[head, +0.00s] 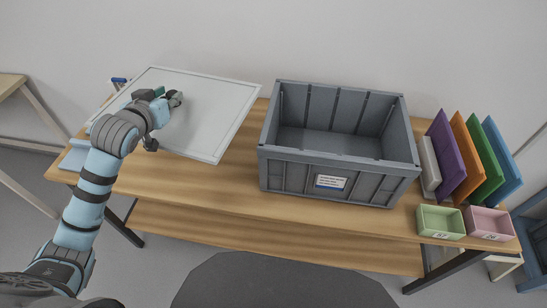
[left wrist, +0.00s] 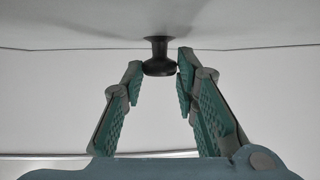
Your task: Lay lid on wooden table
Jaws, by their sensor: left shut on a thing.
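The lid (head: 215,115) is a flat light-grey panel with a pale rim, over the left part of the wooden table (head: 210,189). I cannot tell whether its underside touches the table. My left gripper (head: 170,97) is over the lid's left middle. In the left wrist view, the dark round knob (left wrist: 159,65) of the lid is between the tips of my left gripper (left wrist: 159,76), which is shut on it. The grey crate (head: 335,170) stands open on the table, right of the lid, and looks empty. My right gripper is not in view.
Purple, orange, green and blue upright panels (head: 467,150) stand at the table's right end. A green box (head: 440,222) and a pink box (head: 488,224) are in front of them. Something blue (head: 73,158) lies at the left end. Bare wood shows along the front edge.

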